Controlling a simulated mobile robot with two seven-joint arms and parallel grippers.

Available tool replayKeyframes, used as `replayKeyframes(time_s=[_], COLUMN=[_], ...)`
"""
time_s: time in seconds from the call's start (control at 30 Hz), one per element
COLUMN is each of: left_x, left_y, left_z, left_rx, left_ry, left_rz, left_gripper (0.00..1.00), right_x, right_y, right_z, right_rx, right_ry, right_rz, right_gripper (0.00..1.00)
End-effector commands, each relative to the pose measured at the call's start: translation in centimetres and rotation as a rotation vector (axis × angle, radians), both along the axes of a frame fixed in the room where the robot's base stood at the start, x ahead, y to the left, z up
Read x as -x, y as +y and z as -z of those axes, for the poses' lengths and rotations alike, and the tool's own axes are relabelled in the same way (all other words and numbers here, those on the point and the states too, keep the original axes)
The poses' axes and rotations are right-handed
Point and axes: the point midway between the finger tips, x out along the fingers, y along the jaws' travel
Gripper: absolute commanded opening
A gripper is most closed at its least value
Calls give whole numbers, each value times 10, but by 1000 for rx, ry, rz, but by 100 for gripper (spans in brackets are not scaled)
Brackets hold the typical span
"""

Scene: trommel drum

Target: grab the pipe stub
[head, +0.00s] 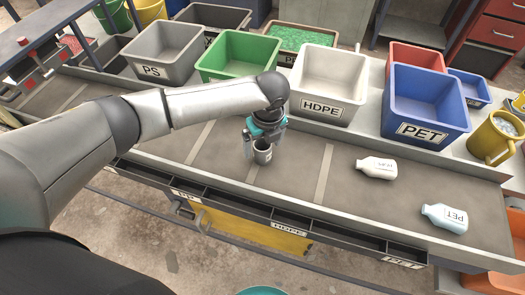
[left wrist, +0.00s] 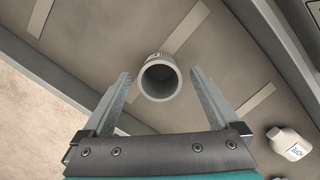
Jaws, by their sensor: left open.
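The pipe stub (head: 263,153) is a short grey hollow cylinder with a dark label, standing upright on the belt. In the left wrist view the pipe stub (left wrist: 159,79) shows its open round end, just beyond and between the fingertips. My left gripper (head: 250,148) is open and reaches down from above at the stub. In the left wrist view the left gripper (left wrist: 160,80) has one finger on each side of the stub, with gaps showing on both sides. My right gripper is not in view.
A white bottle (head: 376,167) and a pale blue PET bottle (head: 444,217) lie on the belt to the right. Bins line the back, including the white HDPE bin (head: 322,106) and blue PET bin (head: 424,130). A low rail (head: 290,207) edges the belt's front.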

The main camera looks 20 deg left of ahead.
Motion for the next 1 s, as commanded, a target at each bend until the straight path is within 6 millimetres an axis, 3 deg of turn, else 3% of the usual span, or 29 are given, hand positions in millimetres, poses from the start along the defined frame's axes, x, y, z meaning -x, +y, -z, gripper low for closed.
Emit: replayKeyframes(time_s=[0.13, 0.4, 1.0], left_x=[-2, -2, -2], left_y=[2, 2, 2], left_z=[16, 17, 17], left_rx=[-1, 0, 0], left_ry=[-1, -1, -1], left_rz=[1, 1, 0], left_gripper=[95, 94, 27], right_x=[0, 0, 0], right_y=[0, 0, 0], right_z=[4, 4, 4], right_rx=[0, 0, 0], right_ry=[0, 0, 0], right_rz=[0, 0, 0], right_gripper=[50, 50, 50])
